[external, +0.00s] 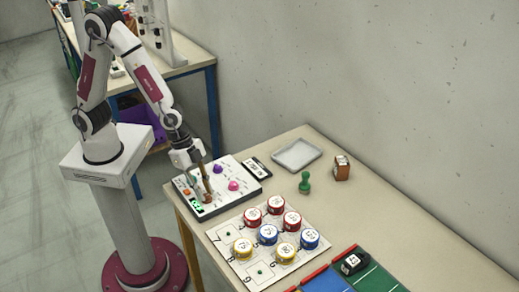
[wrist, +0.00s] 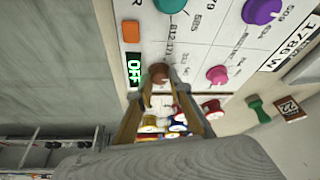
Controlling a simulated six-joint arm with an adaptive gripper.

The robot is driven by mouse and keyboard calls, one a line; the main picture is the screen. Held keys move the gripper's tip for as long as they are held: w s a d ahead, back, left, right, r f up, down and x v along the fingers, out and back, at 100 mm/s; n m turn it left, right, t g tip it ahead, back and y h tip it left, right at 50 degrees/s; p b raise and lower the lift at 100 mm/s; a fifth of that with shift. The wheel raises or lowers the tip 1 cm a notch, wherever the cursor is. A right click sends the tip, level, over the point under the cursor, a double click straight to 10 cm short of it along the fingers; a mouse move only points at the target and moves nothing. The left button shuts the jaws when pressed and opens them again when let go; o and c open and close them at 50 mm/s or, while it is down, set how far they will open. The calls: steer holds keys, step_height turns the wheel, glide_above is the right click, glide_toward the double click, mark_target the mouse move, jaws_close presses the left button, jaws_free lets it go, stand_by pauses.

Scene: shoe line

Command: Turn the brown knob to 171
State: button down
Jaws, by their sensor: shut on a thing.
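Printed numbers surround the knob but are partly hidden and too small to read surely. In the external view my gripper (external: 207,192) is at the panel's front part, and the fingers hide most of the knob.
The panel also carries a purple knob (external: 218,169), a pink knob (external: 234,185) and an orange square button (wrist: 131,31).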

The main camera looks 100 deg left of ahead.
steer(key=c, duration=1.8)
jaws_free()
steer(key=shift+c, duration=0.2)
steer(key=shift+r, duration=0.15)
steer(key=v, duration=1.1)
steer(key=shift+s+r, duration=0.2)
steer(key=shift+r, duration=0.1)
steer(key=shift+a, duration=0.1)
